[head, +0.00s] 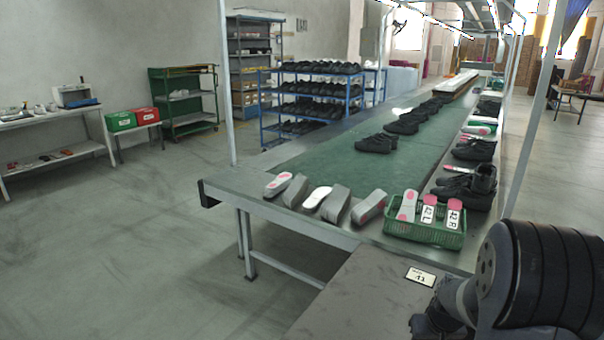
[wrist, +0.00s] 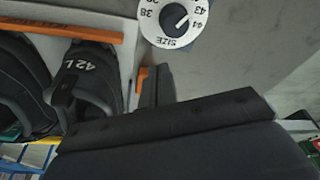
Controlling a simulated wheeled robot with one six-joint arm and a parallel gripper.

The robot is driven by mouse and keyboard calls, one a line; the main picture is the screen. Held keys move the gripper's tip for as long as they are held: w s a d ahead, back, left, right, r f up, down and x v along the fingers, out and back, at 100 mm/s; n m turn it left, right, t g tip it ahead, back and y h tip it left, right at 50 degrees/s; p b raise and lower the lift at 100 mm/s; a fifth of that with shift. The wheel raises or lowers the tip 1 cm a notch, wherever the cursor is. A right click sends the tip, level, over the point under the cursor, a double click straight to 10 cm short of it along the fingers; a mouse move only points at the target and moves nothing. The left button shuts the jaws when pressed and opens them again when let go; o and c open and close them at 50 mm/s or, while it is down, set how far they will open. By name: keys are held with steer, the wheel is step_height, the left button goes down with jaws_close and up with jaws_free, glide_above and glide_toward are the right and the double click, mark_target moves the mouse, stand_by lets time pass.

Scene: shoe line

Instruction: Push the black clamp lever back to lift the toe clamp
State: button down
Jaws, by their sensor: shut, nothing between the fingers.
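My gripper (wrist: 158,82) shows in the wrist view as two dark fingers side by side, shut and empty, beyond the dark gripper body along the bottom. A small orange piece (wrist: 142,76) shows just left of the fingertips; I cannot tell whether they touch. A dark shoe part marked 42 L (wrist: 78,82) is at left, below an orange bar (wrist: 75,30) on a pale panel. I cannot make out the black clamp lever or the toe clamp for sure in either view. In the head view my arm fills the lower right.
A white size dial (wrist: 174,18) is above the fingers in the wrist view. In the head view, a green crate (head: 425,237) of labelled pieces stands at the near end of the conveyor (head: 315,160), beside several grey lasts (head: 336,203). A small card (head: 420,276) lies on the grey surface near my arm.

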steer(key=shift+w+d+p, duration=0.15)
steer(key=shift+w+d, duration=0.75)
steer(key=shift+w, duration=0.45)
steer(key=shift+w+d+p, duration=0.1)
steer(key=shift+w+d, duration=0.85)
steer(key=shift+w, duration=0.35)
steer(key=shift+w+d+p, duration=0.15)
steer(key=shift+w+d, duration=0.75)
steer(key=shift+w, duration=0.45)
steer(key=shift+s+a, duration=0.15)
steer(key=shift+s+a+b, duration=0.3)
steer(key=shift+s+a, duration=0.05)
steer(key=shift+s, duration=0.2)
steer(key=w+p+v, duration=0.2)
steer(key=p+v, duration=0.3)
steer(key=v, duration=0.3)
steer(key=shift+r+p, duration=0.35)
steer(key=shift+r, duration=0.3)
steer(key=b+x, duration=0.2)
steer(key=x, duration=0.1)
steer(key=s+b+x, duration=0.1)
steer(key=x, duration=0.1)
steer(key=s+b+x, duration=0.1)
steer(key=b+x, duration=0.1)
steer(key=x, duration=0.1)
steer(key=shift+f+b, duration=0.35)
steer(key=shift+f, duration=0.25)
